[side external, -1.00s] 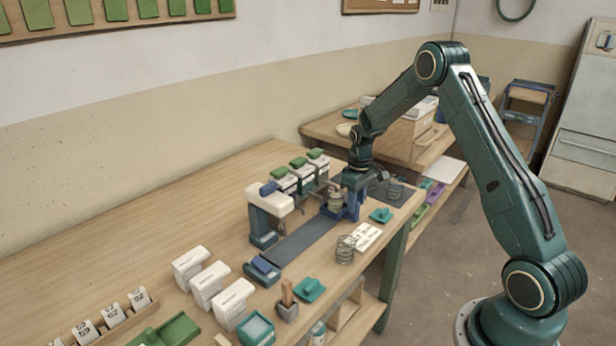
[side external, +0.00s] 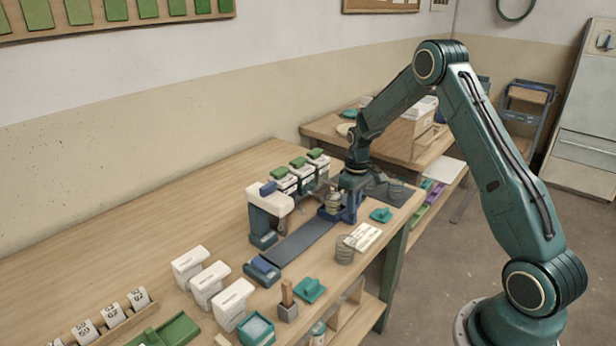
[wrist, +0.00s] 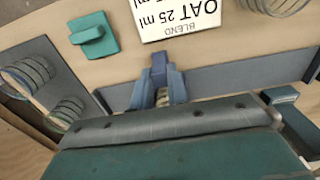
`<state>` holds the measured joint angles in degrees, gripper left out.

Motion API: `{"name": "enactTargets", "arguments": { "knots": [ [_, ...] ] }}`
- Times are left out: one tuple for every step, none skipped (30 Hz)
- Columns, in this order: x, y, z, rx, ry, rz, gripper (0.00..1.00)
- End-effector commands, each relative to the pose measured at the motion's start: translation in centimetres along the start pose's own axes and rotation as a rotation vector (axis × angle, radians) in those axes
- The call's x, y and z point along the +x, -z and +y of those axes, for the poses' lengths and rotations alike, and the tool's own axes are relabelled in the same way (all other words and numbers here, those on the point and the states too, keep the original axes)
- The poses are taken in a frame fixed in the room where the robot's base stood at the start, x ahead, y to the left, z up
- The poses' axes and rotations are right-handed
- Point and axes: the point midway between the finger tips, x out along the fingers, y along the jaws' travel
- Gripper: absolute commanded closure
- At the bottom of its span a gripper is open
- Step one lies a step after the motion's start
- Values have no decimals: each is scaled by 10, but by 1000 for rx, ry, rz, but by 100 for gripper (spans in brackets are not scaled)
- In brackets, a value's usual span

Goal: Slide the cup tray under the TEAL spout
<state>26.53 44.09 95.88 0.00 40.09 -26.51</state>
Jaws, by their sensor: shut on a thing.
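The cup tray (side external: 328,215) is a small blue carriage on the dark track (side external: 303,241), near its far right end under the dispenser frame. A pale ribbed cup (side external: 333,201) stands on it. My gripper (wrist: 158,82) is shut on a blue upright part of the tray; the cup is mostly hidden behind my gripper in the wrist view. White canisters with green lids (side external: 300,170) stand in a row above the track. The spouts beneath them are too small to tell which is teal.
A ribbed stack (side external: 344,250) stands near the card. A blue block (side external: 262,270) sits at the track's near end. The track between is clear.

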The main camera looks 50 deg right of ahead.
Motion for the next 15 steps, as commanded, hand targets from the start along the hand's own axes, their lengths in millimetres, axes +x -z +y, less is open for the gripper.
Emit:
{"name": "enactTargets", "arguments": {
  "knots": [
    [-1, 1, -3, -3, 0, 1, 100],
    [-1, 1, -5, -3, 0, 1, 100],
    [-1, 0, -7, -3, 0, 1, 100],
    [-1, 0, -8, -3, 0, 2, 100],
    [-1, 0, -10, -3, 0, 2, 100],
    [-1, 0, -11, -3, 0, 2, 100],
    [-1, 0, -13, -3, -1, 2, 100],
    [-1, 1, -14, -2, -1, 2, 100],
    [-1, 1, -16, -2, -1, 2, 100],
    [-1, 1, -18, -3, -1, 2, 100],
    [-1, 1, -20, -3, 0, 2, 100],
    [-1, 1, -22, -3, 0, 2, 100],
    [-1, 1, -23, -3, 0, 2, 100],
    [-1, 1, -24, -3, 0, 2, 100],
    [-1, 1, -26, -3, 0, 2, 100]
  ]
}}
